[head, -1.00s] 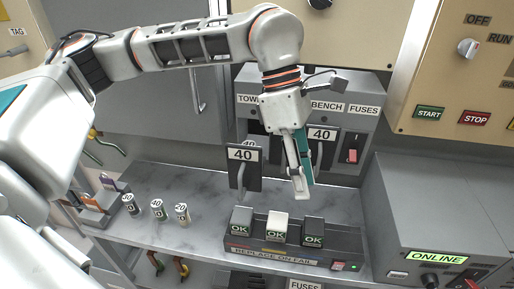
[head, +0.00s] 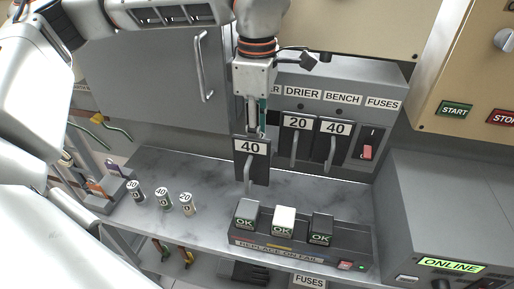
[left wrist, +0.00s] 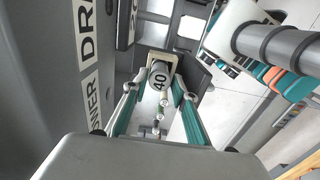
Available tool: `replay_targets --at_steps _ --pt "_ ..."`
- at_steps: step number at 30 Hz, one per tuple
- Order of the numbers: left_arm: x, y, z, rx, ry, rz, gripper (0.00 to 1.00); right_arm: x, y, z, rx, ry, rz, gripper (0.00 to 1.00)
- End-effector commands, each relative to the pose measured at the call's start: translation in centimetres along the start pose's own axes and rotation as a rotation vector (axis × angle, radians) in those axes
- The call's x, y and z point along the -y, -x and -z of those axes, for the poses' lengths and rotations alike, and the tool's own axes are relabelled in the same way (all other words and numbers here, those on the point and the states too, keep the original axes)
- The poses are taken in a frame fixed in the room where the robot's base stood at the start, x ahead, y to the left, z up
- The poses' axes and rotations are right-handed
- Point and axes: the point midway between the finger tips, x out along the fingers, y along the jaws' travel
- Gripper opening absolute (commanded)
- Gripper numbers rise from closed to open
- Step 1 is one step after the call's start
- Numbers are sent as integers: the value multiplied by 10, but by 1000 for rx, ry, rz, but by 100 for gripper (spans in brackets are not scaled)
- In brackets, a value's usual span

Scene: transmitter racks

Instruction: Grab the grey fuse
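A grey cylindrical fuse marked 40 (left wrist: 159,80) shows in the left wrist view, between my left gripper's teal-padded fingers (left wrist: 156,92). A small gap appears on each side, so the fingers look open around it. In the head view, the left gripper (head: 257,130) points down just above and behind the pulled-out black fuse holder labelled 40 (head: 251,165). That holder's plate hides the fuse and the fingertips there. Three small upright fuses (head: 162,199) stand on the shelf at the left. My right gripper is not in view.
Two more holders, labelled 20 (head: 296,142) and 40 (head: 333,146), sit in the fuse box right of the gripper. A tester tray (head: 300,254) with grey, white and black OK blocks stands below on the marbled shelf (head: 215,170). An ONLINE console (head: 440,215) stands at right.

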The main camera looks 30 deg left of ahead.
Motion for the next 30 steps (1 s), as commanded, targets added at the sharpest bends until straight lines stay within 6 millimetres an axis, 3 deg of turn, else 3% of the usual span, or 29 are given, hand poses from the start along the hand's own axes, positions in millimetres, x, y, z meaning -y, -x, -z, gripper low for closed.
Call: replay_targets --at_steps 6,13,16,30 --pt "1 -21 0 -1 0 3 27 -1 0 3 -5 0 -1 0" --pt "0 -22 0 0 0 1 27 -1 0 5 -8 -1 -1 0" --pt "0 -22 0 0 0 1 1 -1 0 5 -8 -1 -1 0" --pt "0 -15 0 2 0 -1 0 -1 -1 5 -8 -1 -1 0"
